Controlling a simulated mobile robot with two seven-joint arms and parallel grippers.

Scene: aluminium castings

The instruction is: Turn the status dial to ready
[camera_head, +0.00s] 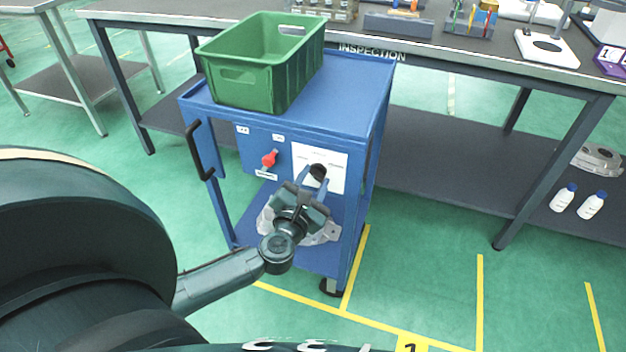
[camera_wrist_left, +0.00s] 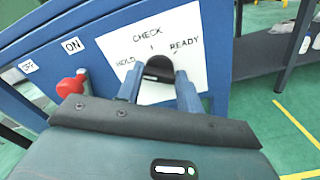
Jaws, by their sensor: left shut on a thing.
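The status dial (camera_head: 318,171) is a dark round knob on a white plate (camera_head: 331,158) on the front of the blue cart. In the left wrist view the dial (camera_wrist_left: 159,67) sits under the printed words HOLD, CHECK and READY. My left gripper (camera_head: 315,182) is at the dial, its two fingers on either side of it, shut on it. It also shows in the left wrist view (camera_wrist_left: 160,84). The gripper hides the dial's lower part, and I cannot tell for sure which word it points to. My right gripper is not in view.
A red switch (camera_head: 269,158) is left of the plate on the blue cart (camera_head: 350,84). A green crate (camera_head: 240,82) stands on the cart, and a metal casting (camera_head: 327,233) lies on its lower shelf. The inspection bench (camera_head: 480,54) is behind. Floor to the right is clear.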

